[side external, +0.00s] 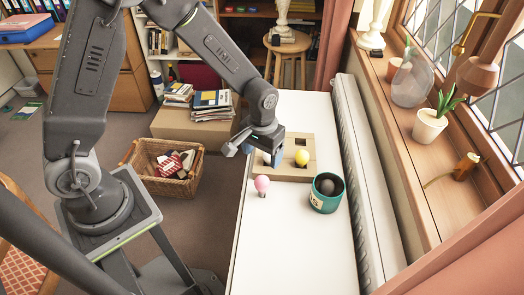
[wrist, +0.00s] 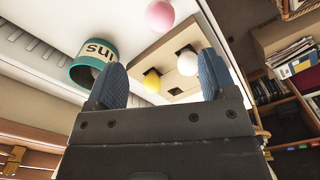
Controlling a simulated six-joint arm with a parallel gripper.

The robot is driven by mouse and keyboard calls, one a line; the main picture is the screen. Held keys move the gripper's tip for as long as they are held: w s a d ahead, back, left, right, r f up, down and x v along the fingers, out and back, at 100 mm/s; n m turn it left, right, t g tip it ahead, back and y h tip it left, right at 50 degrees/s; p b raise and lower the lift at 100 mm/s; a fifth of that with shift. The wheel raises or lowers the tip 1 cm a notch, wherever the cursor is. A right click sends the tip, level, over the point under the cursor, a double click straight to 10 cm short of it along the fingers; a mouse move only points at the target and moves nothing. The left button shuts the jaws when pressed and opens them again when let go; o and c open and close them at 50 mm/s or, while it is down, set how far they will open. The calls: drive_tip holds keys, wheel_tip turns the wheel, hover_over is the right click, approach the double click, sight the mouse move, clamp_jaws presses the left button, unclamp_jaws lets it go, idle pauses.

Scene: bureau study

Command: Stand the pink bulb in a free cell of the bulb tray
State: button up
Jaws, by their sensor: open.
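The pink bulb (side external: 262,184) stands on the white table just in front of the bulb tray (side external: 290,173), round end up. It also shows at the top of the wrist view (wrist: 160,14). The tan tray holds a yellow bulb (side external: 302,157) in a front right cell; a dark, empty-looking cell (side external: 301,142) lies behind it. In the wrist view the tray (wrist: 178,42) also holds a white bulb (wrist: 187,66), hidden in the side view. My gripper (side external: 273,158) is open and empty over the tray's left part, beyond the pink bulb; its blue fingers (wrist: 162,60) are apart.
A teal can (side external: 325,193) with something dark inside stands right of the pink bulb, near the tray's front corner. A white radiator (side external: 357,170) runs along the table's right side. The table front is clear. A wicker basket (side external: 163,168) stands on the floor at left.

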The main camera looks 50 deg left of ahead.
sight(262, 178)
drive_tip(key=shift+f, duration=5.4)
drive_tip(key=c, duration=0.9)
drive_tip(key=shift+r, duration=0.15)
drive_tip(key=shift+r, duration=4.85)
drive_tip(key=w+a+n, duration=0.2)
drive_tip(key=w+a, duration=0.1)
drive_tip(key=w, duration=0.8)
drive_tip(key=w+a+n, duration=0.1)
drive_tip(key=w+a, duration=0.2)
drive_tip(key=w, duration=0.9)
drive_tip(key=shift+s+a+f, duration=0.1)
drive_tip(key=shift+f, duration=1.3)
drive_tip(key=shift+s+a+f, duration=0.1)
drive_tip(key=shift+f, duration=1.3)
